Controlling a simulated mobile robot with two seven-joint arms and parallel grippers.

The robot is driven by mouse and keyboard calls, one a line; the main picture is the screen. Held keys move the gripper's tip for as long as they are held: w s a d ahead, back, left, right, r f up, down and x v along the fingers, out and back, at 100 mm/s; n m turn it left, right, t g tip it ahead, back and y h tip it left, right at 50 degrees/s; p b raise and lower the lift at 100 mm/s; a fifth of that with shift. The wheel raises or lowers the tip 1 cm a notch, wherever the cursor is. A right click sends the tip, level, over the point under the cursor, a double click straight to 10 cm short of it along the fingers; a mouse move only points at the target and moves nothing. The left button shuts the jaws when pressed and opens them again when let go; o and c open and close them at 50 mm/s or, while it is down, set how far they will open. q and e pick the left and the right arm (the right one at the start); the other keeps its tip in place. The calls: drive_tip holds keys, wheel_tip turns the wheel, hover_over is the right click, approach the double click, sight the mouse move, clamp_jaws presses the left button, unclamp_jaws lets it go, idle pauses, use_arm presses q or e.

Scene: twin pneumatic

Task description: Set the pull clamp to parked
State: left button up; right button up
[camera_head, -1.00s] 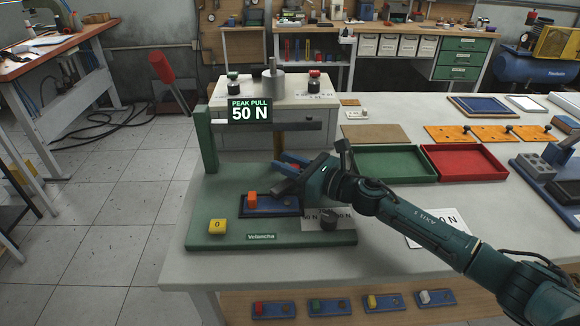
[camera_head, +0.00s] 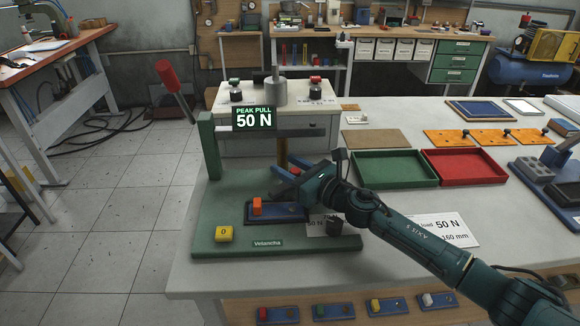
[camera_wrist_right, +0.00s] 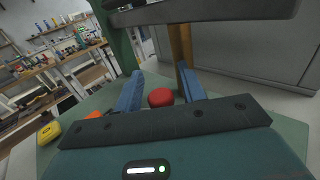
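A green test stand (camera_head: 209,150) with a grey crossbar holds a "PEAK PULL 50 N" display (camera_head: 254,118). A bronze rod (camera_head: 283,150) hangs from the crossbar and also shows in the right wrist view (camera_wrist_right: 181,45). I cannot tell which part is the pull clamp. My right gripper (camera_head: 284,178) is low over the green base, near the rod's lower end. In the right wrist view its blue fingers (camera_wrist_right: 162,92) are apart, with a round red knob (camera_wrist_right: 161,97) between them and slim gaps seeming to show. My left gripper is out of view.
A green tray (camera_head: 395,168) and a red tray (camera_head: 465,168) lie right. A red-handled lever (camera_head: 173,88) stands behind left.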

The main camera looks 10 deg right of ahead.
drive_tip(key=shift+o, duration=0.4)
drive_tip(key=shift+s+d, duration=0.35)
drive_tip(key=shift+s, duration=0.05)
drive_tip(key=b+v, duration=0.2)
drive_tip(key=v, duration=0.9)
drive_tip(key=shift+s+f, duration=0.1)
drive_tip(key=shift+f, duration=0.05)
drive_tip(key=shift+s+d, duration=0.2)
drive_tip(key=shift+s, duration=0.05)
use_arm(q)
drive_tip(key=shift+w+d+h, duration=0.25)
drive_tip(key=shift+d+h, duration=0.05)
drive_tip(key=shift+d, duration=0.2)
use_arm(e)
drive_tip(key=shift+s+d, duration=0.1)
drive_tip(key=shift+s, duration=0.05)
